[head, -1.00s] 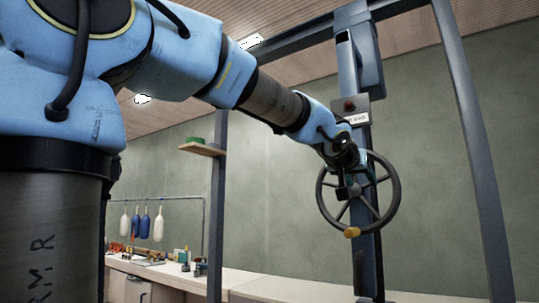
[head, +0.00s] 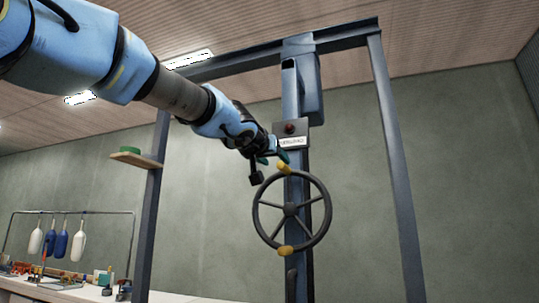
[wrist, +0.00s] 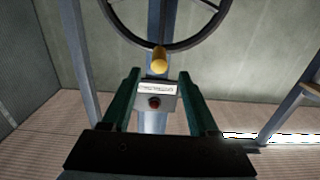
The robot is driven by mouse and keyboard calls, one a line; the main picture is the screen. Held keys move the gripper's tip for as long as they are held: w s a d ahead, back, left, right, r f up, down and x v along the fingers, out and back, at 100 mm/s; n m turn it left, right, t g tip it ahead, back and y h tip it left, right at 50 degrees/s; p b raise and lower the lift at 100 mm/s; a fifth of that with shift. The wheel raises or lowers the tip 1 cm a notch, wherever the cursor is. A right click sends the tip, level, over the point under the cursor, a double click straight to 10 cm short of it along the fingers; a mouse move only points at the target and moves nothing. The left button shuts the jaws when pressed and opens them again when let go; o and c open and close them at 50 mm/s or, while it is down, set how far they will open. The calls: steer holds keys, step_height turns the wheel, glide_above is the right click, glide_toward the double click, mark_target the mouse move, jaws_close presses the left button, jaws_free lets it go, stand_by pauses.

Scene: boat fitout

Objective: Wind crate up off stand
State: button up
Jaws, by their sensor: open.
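A dark spoked handwheel (head: 290,211) is mounted on the blue-grey post (head: 292,95) of a steel frame. It has a yellow knob at the top of its rim (head: 284,168) and another at the bottom (head: 285,249). My gripper (head: 273,158) is just above and left of the upper knob. In the wrist view my gripper (wrist: 160,80) has its green fingers spread apart, with nothing held. One yellow knob (wrist: 159,60) appears between and beyond the fingertips, below the rim of the handwheel (wrist: 165,45). I see neither the crate nor the stand.
A grey box with a red button (head: 290,130) and a white label sits on the post just above the wheel. A frame upright (head: 398,170) stands at right, another (head: 153,200) at left with a small shelf (head: 136,159). A cluttered bench (head: 70,292) is low left.

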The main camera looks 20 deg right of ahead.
mark_target(283, 168)
steer(key=shift+p+x, duration=1.3)
steer(key=shift+x, duration=2.8)
